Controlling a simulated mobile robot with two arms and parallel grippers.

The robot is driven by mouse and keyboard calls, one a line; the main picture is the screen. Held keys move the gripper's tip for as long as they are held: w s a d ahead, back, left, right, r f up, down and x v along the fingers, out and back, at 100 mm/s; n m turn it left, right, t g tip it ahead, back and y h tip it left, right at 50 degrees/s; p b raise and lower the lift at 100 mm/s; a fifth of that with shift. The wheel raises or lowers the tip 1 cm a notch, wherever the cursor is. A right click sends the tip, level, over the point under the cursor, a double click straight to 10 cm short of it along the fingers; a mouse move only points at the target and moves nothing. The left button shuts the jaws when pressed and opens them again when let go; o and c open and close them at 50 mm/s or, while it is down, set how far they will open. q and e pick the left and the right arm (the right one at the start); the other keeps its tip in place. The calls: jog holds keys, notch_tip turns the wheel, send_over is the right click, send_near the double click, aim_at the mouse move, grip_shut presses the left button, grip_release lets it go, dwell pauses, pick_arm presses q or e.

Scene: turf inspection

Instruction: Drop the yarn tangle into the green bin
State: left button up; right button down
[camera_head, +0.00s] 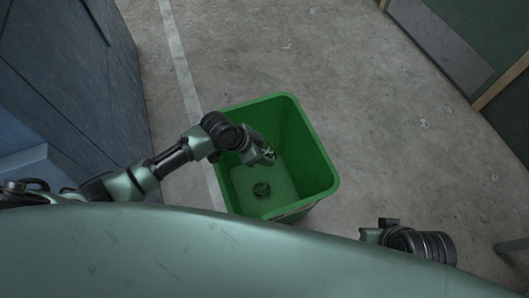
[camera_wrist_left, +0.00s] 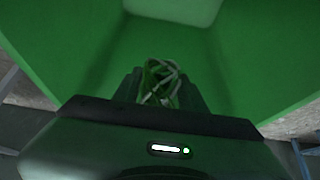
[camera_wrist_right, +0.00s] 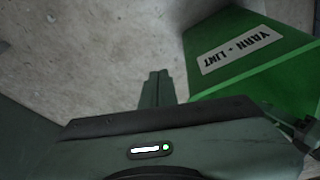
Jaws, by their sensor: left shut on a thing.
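The green bin (camera_head: 320,172) stands open on the floor, in the middle of the head view. Its walls fill much of the left wrist view (camera_wrist_left: 255,50), and its white label reading "YARN + LINT" shows in the right wrist view (camera_wrist_right: 240,50). My left gripper (camera_head: 267,155) is over the bin's opening, shut on the yarn tangle (camera_wrist_left: 161,82), a small loose clump of pale and green strands between the fingers. My right gripper (camera_wrist_right: 156,84) is outside the bin, beside it, with its fingers together and nothing visible between them.
A blue-grey cabinet (camera_head: 75,80) stands at the left. The concrete floor (camera_head: 400,130) right of the bin is mostly clear, with small pale scraps. A green panel (camera_head: 460,45) is at upper right.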

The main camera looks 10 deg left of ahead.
pick_arm(q)
jog(key=o, duration=1.4)
jog(key=shift+o, duration=0.2)
jog(key=p+v, duration=0.1)
jog(key=v, duration=0.3)
jog(key=shift+r+p, duration=0.15)
jog(key=shift+p, duration=0.25)
jog(key=p+v, duration=0.1)
jog(key=v, duration=0.2)
jog(key=shift+s+a+r, duration=0.1)
jog(key=shift+a+r, duration=0.1)
jog(key=shift+r, duration=0.05)
pick_arm(e)
jog(key=x, duration=0.3)
jog(key=shift+w+a, duration=0.1)
jog(key=shift+w, duration=0.1)
